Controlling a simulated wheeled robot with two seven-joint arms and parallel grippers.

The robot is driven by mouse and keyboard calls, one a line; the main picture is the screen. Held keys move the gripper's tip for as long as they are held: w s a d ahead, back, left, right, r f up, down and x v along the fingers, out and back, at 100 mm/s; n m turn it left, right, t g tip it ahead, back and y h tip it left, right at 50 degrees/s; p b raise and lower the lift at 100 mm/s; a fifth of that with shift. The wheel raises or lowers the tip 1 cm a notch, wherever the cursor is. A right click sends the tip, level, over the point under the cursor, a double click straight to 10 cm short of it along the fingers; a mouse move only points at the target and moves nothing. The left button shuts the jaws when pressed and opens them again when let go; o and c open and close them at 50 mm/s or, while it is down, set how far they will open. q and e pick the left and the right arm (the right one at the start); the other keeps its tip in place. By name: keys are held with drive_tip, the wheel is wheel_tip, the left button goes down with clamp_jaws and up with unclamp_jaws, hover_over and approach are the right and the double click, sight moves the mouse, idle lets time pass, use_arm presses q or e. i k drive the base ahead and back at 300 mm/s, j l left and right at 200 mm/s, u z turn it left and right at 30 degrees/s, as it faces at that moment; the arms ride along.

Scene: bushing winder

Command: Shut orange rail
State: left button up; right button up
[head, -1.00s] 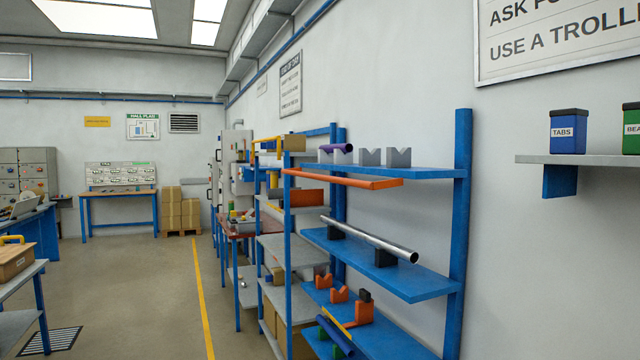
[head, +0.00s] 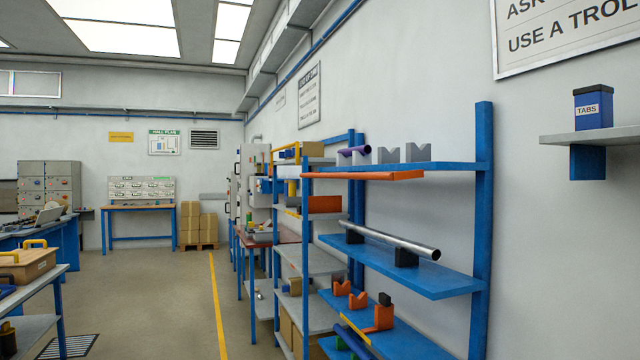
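The orange rail (head: 365,176) is a long flat bar along the front of the top blue shelf (head: 440,166) of the rack on the right. Its near end reaches toward the right part of the shelf, and its far end is close to a blue upright. From this angle I cannot tell whether it is fully against the shelf edge. Neither of my grippers shows in the head view.
A steel tube (head: 392,238) lies on black supports on the middle shelf. Orange blocks (head: 378,318) stand on the lower shelf. A grey wall shelf (head: 610,137) holds a blue TABS bin (head: 593,106). A bench stands at left; the floor (head: 160,300) between is clear.

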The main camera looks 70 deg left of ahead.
sight(413, 174)
drive_tip(key=j+u, duration=0.1)
drive_tip(key=u, duration=0.35)
drive_tip(key=j+u, duration=0.15)
drive_tip(key=u, duration=0.3)
drive_tip(key=j+u, duration=0.15)
drive_tip(key=u, duration=0.3)
drive_tip(key=j+u, duration=0.1)
drive_tip(key=u, duration=0.4)
drive_tip(key=i+j, duration=0.35)
drive_tip(key=i+j+u, duration=0.1)
drive_tip(key=i+j, duration=0.2)
drive_tip(key=i, duration=0.25)
drive_tip(key=i+j+u, duration=0.1)
drive_tip(key=i+j, duration=0.25)
drive_tip(key=i, duration=0.15)
